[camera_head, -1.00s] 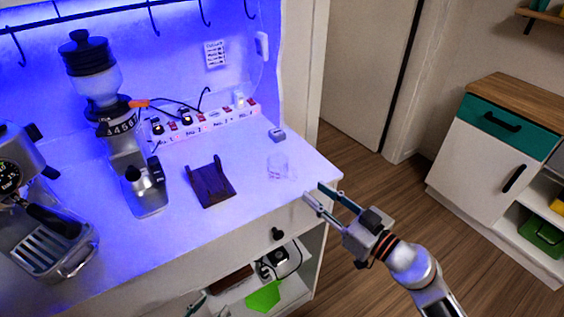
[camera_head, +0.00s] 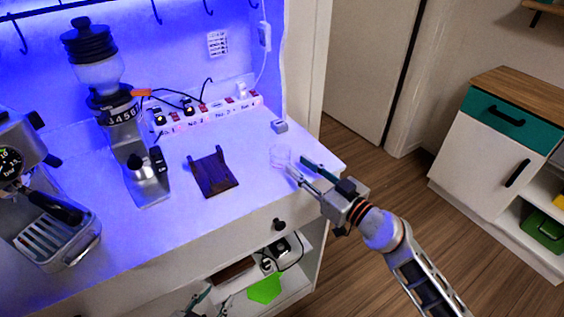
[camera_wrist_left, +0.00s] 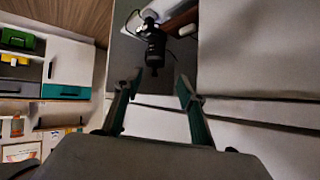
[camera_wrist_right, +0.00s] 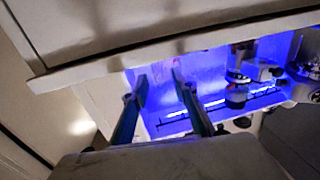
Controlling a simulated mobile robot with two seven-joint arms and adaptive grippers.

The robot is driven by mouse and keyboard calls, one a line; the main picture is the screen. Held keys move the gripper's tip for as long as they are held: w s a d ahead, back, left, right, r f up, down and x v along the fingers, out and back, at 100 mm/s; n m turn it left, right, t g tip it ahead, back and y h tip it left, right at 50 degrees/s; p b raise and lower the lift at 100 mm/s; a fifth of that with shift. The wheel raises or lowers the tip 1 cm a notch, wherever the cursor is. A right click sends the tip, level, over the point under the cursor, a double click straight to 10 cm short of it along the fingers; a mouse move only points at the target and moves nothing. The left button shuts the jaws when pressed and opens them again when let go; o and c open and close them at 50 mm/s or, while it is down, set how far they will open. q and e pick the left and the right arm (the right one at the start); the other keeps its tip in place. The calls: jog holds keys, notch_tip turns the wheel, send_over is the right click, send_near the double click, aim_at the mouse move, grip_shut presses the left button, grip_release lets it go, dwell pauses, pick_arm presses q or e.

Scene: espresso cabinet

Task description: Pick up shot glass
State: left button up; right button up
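The shot glass (camera_head: 280,156) is small and clear and stands upright on the white counter near its right end. My right gripper (camera_head: 296,166) is at the counter's right front corner, its fingertips just in front of and to the right of the glass. Its fingers are apart with nothing seen held; they also show apart in the right wrist view (camera_wrist_right: 159,78), where I cannot make out the glass clearly. My left gripper (camera_head: 197,300) is low in front of the cabinet, mostly cut off by the bottom edge. The left wrist view shows its fingers (camera_wrist_left: 158,82) apart and empty.
A dark wooden stand (camera_head: 213,173) is left of the glass, and a small grey block (camera_head: 279,126) is behind it. A grinder (camera_head: 140,165), espresso machine (camera_head: 45,215) and power strip (camera_head: 210,115) are further left and back. A black knob (camera_head: 279,224) sticks out of the cabinet front.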

grip_shut()
jog(key=shift+r, duration=0.1)
